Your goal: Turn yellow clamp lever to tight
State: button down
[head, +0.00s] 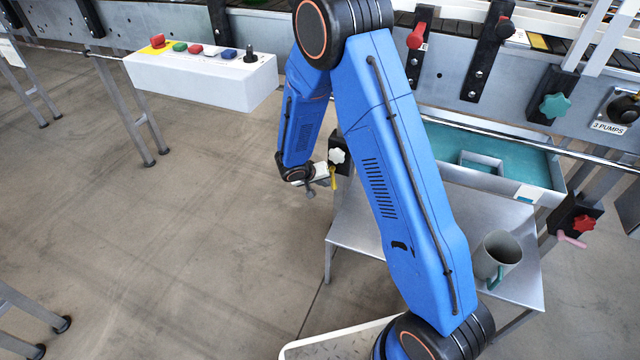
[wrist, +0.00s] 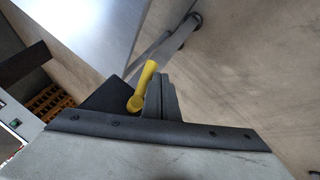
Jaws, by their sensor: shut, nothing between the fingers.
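The yellow clamp lever (head: 333,178) hangs below a white star knob (head: 337,156) on a dark clamp block (head: 341,166), left of my arm's big blue link. In the wrist view the yellow lever (wrist: 147,77) slants up to the right from a rounded yellow end. My gripper (wrist: 160,88) is shut and empty, with its dark fingers right beside the lever. I cannot tell whether they touch it. In the head view my gripper is small and partly hidden near the clamp, so its fingertips are unclear.
A metal side table (head: 360,232) with a grey mug (head: 497,258) stands right of the clamp. A teal-lined tray (head: 545,198) lies beyond it. A white control box (head: 200,80) with coloured buttons is at upper left.

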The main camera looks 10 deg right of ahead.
aim_at(333, 183)
jog(key=shift+s+d+f+g+h, duration=0.15)
jog(key=shift+g+h, duration=0.15)
jog(key=shift+h, duration=0.2)
dwell(0.4)
jog(key=n+g+h, duration=0.1)
jog(key=h, duration=0.2)
jog(key=s+d+n+g+h, duration=0.1)
jog(key=n+h, duration=0.1)
jog(key=h, duration=0.1)
jog(key=d+r+n+g+h, duration=0.1)
jog(key=n+h, duration=0.1)
jog(key=h, duration=0.1)
jog(key=shift+s+d+g+h, duration=0.25)
jog(key=shift+s+g+h, duration=0.05)
jog(key=shift+s+g, duration=0.1)
jog(key=shift+r, duration=0.1)
dwell(0.8)
